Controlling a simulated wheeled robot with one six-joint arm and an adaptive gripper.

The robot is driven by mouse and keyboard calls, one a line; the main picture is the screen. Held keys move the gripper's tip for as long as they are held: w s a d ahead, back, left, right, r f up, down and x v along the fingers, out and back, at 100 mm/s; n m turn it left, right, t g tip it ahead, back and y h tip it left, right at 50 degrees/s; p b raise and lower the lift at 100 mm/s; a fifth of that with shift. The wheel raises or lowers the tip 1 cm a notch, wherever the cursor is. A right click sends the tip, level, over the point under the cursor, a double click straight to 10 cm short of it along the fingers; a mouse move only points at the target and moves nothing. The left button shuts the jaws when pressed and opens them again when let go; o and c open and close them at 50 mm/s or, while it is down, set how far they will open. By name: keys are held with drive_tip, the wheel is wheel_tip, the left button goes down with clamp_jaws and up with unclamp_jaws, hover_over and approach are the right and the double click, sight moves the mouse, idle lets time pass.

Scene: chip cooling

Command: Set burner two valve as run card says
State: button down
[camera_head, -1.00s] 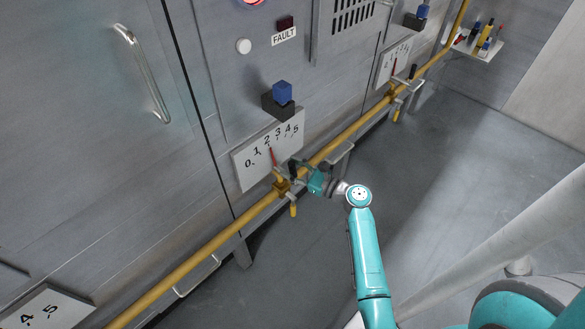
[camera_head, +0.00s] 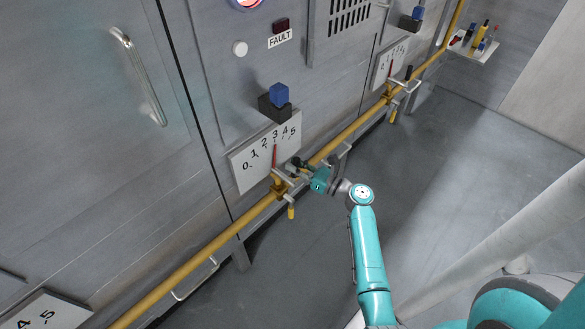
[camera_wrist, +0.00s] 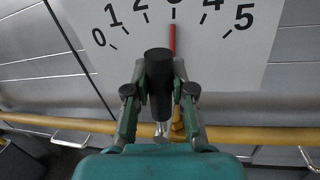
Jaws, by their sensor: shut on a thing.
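The middle valve on the yellow gas pipe has a white dial plate (camera_head: 250,170) marked 0 to 5 behind it. Its red pointer (camera_head: 275,154) stands almost upright towards the 3. In the wrist view the red pointer (camera_wrist: 172,42) also lines up with the 3, whose top is cut off by the frame edge. My gripper (camera_head: 299,164) is at this valve, just right of the pointer. In the wrist view my gripper (camera_wrist: 158,70) is shut on the black valve handle (camera_wrist: 159,88), with one finger on each side. I see no run card.
The yellow pipe (camera_head: 190,263) runs along the panel front. Another dial plate (camera_head: 388,65) with a valve is farther right, and part of a third (camera_head: 45,312) is at lower left. A small shelf (camera_head: 476,48) holds tools. The floor (camera_head: 440,160) is clear.

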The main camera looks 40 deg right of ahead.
drive_tip(key=c, duration=1)
unclamp_jaws()
drive_tip(key=shift+o, duration=0.2)
drive_tip(key=r+v, duration=0.1)
drive_tip(key=v, duration=1.1)
drive_tip(key=shift+f, duration=0.4)
drive_tip(key=shift+a+f, duration=0.1)
